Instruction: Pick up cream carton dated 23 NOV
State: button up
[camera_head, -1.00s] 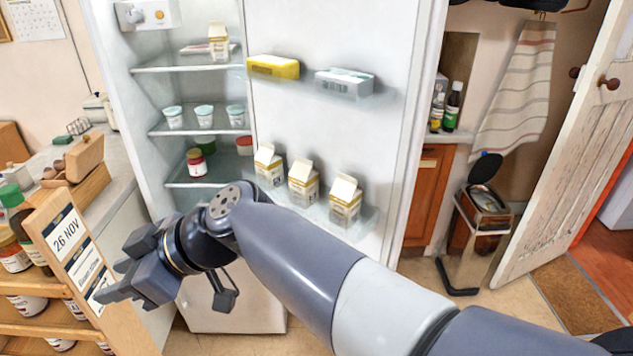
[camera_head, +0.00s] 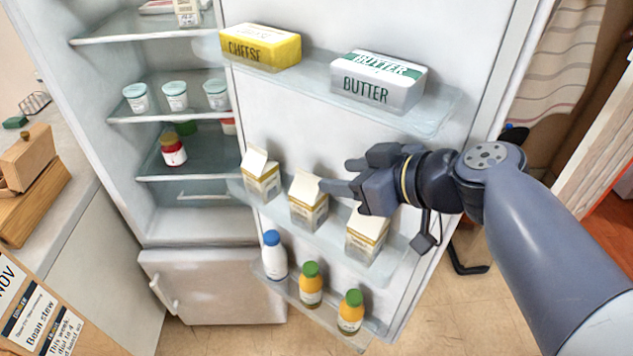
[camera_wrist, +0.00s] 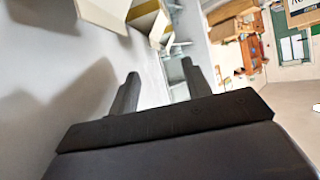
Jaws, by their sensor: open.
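Three white-and-tan gable-top cartons stand upright in a row on the fridge door's middle shelf: left carton (camera_head: 261,178), middle carton (camera_head: 308,203), right carton (camera_head: 367,236). Their dates are too small to read. A similar carton (camera_head: 187,12) stands on the fridge's top inner shelf, cut off by the picture edge. My gripper (camera_head: 339,176) is open and empty, pointing left, just above and in front of the middle and right cartons. It hides part of the right carton's top. The wrist view shows both spread fingers (camera_wrist: 159,88), with cartons (camera_wrist: 150,20) beyond them at the top.
Cheese (camera_head: 260,47) and butter (camera_head: 378,82) sit on the door shelf above. A white bottle (camera_head: 274,255) and two orange bottles (camera_head: 311,284) stand on the lowest door shelf (camera_head: 322,318). Inside are tubs (camera_head: 175,96) and a red jar (camera_head: 173,150). A label board (camera_head: 38,318) is at lower left.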

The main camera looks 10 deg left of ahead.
aim_at(305, 177)
jog(key=shift+d+f+p+x, duration=0.15)
jog(key=shift+p+x, duration=0.4)
jog(key=shift+x, duration=2.05)
jog(key=shift+d+f+p+x, duration=0.1)
jog(key=shift+p+x, duration=0.45)
jog(key=shift+x, duration=2)
jog(key=shift+w, duration=0.15)
jog(key=shift+c, duration=0.5)
jog(key=c, duration=0.9)
grip_shut()
jog(key=shift+f, duration=0.1)
